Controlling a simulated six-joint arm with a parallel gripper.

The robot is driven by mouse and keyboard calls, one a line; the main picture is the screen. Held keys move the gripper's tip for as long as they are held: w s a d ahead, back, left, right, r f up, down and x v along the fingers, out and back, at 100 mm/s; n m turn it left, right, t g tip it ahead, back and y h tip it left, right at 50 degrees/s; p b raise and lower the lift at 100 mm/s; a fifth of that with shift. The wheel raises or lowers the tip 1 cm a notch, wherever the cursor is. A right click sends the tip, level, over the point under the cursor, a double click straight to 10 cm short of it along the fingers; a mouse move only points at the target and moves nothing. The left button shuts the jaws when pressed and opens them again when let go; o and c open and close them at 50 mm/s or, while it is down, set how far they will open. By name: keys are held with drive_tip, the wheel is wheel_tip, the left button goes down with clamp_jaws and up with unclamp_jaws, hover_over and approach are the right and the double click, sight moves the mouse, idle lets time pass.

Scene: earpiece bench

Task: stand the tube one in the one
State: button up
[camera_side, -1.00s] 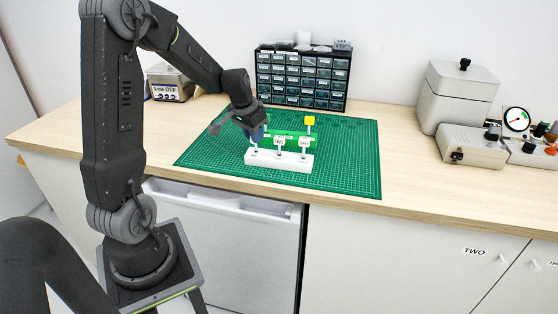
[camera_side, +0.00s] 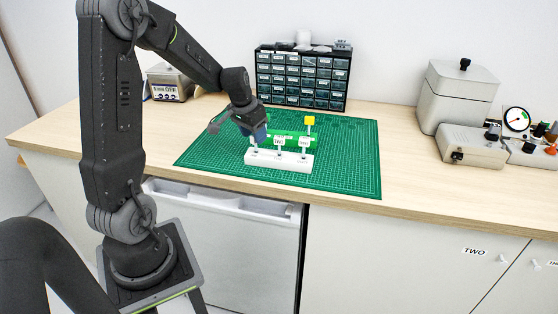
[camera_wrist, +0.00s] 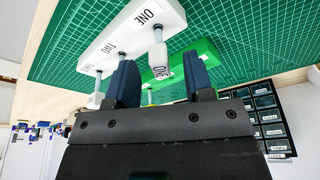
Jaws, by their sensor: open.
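A white block (camera_side: 288,165) stands on the green mat, carrying short stems with white tags; printed ONE and TWO show on it in the wrist view (camera_wrist: 95,52). A white tagged piece that appears to read ONE (camera_wrist: 160,60) is on the stem beside the block's ONE label. I cannot tell whether this piece is the tube. My gripper (camera_side: 258,138) is above the left end of the block. Its two dark blue fingers are spread in the wrist view (camera_wrist: 161,78), with the tagged piece showing beyond the gap. Nothing is visibly gripped.
A green block (camera_side: 318,137) lies behind the white one, with a yellow-topped stem (camera_side: 309,121) at its right. A drawer cabinet (camera_side: 302,78) stands at the back. Grey instruments (camera_side: 462,105) stand at right. The right of the mat (camera_side: 352,160) is clear.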

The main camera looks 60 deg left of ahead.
drive_tip(key=a+v, duration=0.1)
drive_tip(key=v, duration=1.2)
drive_tip(key=shift+d, duration=0.5)
drive_tip(key=s+d+m+t, duration=0.1)
drive_tip(key=s+d, duration=0.5)
drive_tip(key=d, duration=0.6)
drive_tip(key=s+d+m+t, duration=0.1)
drive_tip(key=s+d, duration=0.5)
drive_tip(key=d, duration=0.6)
drive_tip(key=shift+d+f+m+t+h, duration=0.3)
drive_tip(key=shift+d+m+h, duration=0.1)
drive_tip(key=shift+m, duration=0.2)
drive_tip(key=shift+w, duration=0.1)
